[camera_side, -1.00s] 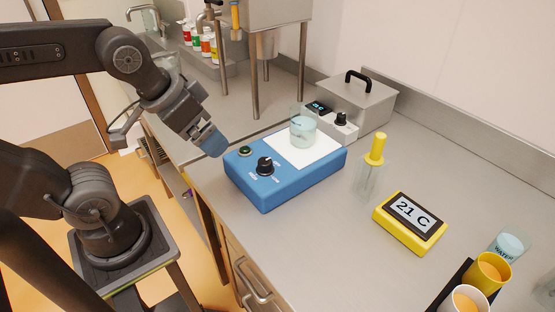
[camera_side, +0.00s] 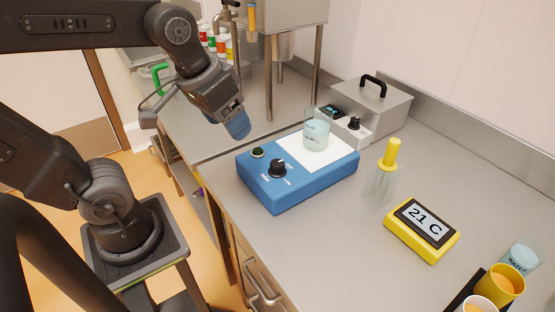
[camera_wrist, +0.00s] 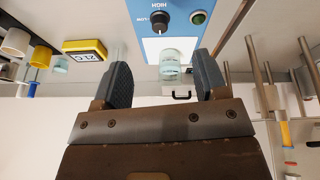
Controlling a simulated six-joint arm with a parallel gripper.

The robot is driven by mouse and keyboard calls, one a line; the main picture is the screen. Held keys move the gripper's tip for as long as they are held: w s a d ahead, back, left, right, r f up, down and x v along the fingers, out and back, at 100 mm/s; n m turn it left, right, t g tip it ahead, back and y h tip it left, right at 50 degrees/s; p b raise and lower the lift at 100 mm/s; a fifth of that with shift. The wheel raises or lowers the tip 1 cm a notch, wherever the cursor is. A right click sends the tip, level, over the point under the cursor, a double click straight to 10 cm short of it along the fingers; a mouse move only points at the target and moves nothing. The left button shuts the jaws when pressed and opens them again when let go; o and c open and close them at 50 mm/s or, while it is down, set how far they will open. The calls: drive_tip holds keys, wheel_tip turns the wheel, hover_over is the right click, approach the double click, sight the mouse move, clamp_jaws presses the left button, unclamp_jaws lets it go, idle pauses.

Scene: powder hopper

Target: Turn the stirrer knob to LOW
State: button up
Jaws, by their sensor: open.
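The stirrer is a blue box (camera_side: 330,178) on the steel bench, with a white top plate (camera_side: 334,152) and a beaker of pale liquid (camera_side: 316,136) on it. Its black knob (camera_side: 277,167) is on the near face beside a round green button (camera_side: 257,153). The wrist view shows the knob (camera_wrist: 160,22) with HIGH above it and LOW to its left; its pale pointer mark seems to point down, away from both words. My gripper (camera_side: 238,126) is open and empty, above and behind the stirrer's left end, apart from the knob. Its two fingers (camera_wrist: 164,74) frame the beaker in the wrist view.
A white device with a dark knob (camera_side: 354,124) and a steel box with black handle (camera_side: 372,100) stand behind. To the right are a yellow-topped clear vessel (camera_side: 384,172), a yellow 21 C display (camera_side: 423,231) and cups (camera_side: 500,283). A steel-legged stand (camera_side: 268,75) rises behind my gripper.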

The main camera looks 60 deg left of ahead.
drive_tip(key=w+n+g, duration=0.1)
drive_tip(key=w, duration=0.1)
drive_tip(key=w+n+g, duration=0.1)
drive_tip(key=w, duration=0.1)
drive_tip(key=w+a+n+g+h, duration=0.1)
drive_tip(key=w, duration=0.2)
drive_tip(key=shift+a+r+n+g, duration=0.1)
drive_tip(key=shift+r+n+g, duration=0.2)
drive_tip(key=shift+r+n, duration=0.1)
drive_tip(key=shift+c, duration=0.5)
drive_tip(key=n+g+h, duration=0.2)
drive_tip(key=n+g, duration=0.1)
hover_over(278, 162)
drive_tip(key=w+a, duration=0.3)
drive_tip(key=a, duration=0.1)
drive_tip(key=f, duration=0.2)
drive_tip(key=shift+n+g, duration=0.3)
drive_tip(key=x, duration=1.3)
drive_tip(key=shift+w+d+f, duration=0.2)
drive_tip(key=shift+w+f, duration=0.05)
drive_tip(key=shift+f, duration=0.2)
drive_tip(key=shift+c, duration=0.2)
drive_tip(key=c, duration=0.9)
